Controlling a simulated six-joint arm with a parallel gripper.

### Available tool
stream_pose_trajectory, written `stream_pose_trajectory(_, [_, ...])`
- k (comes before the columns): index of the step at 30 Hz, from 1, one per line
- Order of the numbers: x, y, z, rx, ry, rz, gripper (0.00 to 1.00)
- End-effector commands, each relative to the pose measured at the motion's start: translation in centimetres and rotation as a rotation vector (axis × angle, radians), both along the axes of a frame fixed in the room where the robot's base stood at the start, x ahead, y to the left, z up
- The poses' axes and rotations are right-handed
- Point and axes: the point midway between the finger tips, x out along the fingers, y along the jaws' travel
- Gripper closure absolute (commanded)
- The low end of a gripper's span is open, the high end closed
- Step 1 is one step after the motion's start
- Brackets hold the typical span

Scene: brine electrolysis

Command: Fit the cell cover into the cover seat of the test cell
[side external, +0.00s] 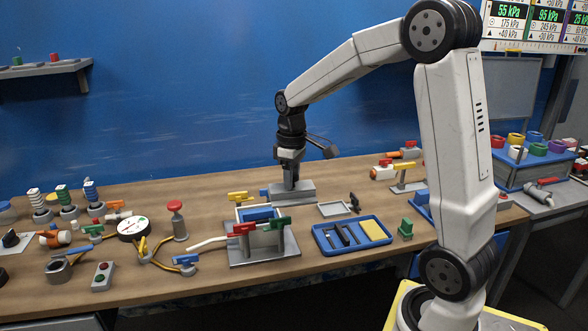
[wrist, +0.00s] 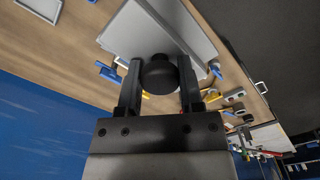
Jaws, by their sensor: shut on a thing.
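The cell cover (side external: 303,192) is a grey slab, seen just behind and above the test cell in the side view. In the wrist view the cover (wrist: 195,30) is a pale plate with a round black knob (wrist: 159,76). My gripper (side external: 289,177) is shut on the knob, one finger on each side, and the cover hangs below it, roughly level. The test cell (side external: 285,248) stands on a grey base plate, with blue inside and red, green and yellow clamp handles around its top. I cannot tell the exact height of the cover above the table.
A blue tray (side external: 318,238) with dark parts and a yellow block lies right of the cell. A small grey tray (side external: 334,209) lies behind it. A green part (side external: 406,229) stands at right. A red-topped post (side external: 179,222) and a round gauge (side external: 134,229) stand left.

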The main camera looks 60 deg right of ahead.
Motion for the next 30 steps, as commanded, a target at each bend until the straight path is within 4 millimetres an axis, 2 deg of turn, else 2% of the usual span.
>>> stream_pose_trajectory(14, [0.5,0.3,0.0,0.000,0.000,0.054,1.00])
stream_pose_trajectory(20, [2.3,-0.2,-0.8,0.000,0.001,0.053,1.00])
stream_pose_trajectory(30, [6.2,-1.5,-2.7,0.000,0.000,0.053,1.00])
